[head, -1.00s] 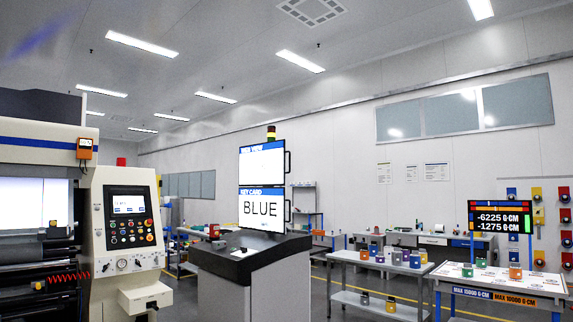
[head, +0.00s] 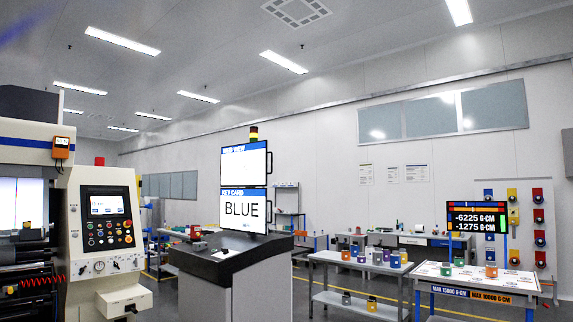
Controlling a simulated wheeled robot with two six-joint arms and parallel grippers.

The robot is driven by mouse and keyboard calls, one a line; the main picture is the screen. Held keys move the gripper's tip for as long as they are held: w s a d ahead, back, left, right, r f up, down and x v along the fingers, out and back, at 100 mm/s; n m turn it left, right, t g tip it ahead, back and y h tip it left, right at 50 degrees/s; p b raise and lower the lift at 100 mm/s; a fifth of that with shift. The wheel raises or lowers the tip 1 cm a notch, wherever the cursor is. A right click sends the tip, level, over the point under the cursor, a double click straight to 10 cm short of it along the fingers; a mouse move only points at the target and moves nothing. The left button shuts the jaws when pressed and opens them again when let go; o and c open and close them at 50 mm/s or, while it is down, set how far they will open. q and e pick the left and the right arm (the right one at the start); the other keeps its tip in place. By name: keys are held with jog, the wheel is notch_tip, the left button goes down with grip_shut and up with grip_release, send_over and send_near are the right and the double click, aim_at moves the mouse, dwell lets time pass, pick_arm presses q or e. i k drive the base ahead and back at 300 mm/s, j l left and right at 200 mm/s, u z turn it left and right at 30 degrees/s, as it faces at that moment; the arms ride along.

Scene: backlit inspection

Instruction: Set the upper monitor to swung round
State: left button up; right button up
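The upper monitor (head: 244,162) stands above the lower monitor (head: 243,210) on a dark-topped grey console in the middle of the head view. The upper monitor has a blue header and a blank white screen, and its face is turned toward me. A dark handle (head: 269,162) sticks out at its right edge. The lower monitor reads "BLUE" under a blue header and has a similar handle (head: 269,211). A stack light (head: 253,134) shows above the upper monitor. Neither of my grippers is in view.
A cream machine with a control panel (head: 106,218) stands at the left. The console (head: 252,283) stands on the floor ahead. A table with coloured pots (head: 362,265) and a balance table (head: 478,276) with a readout (head: 478,217) stand at the right. Some floor shows between them.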

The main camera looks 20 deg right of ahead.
aim_at(245, 165)
jog(key=i+z, duration=0.25)
jog(key=i, duration=3.3)
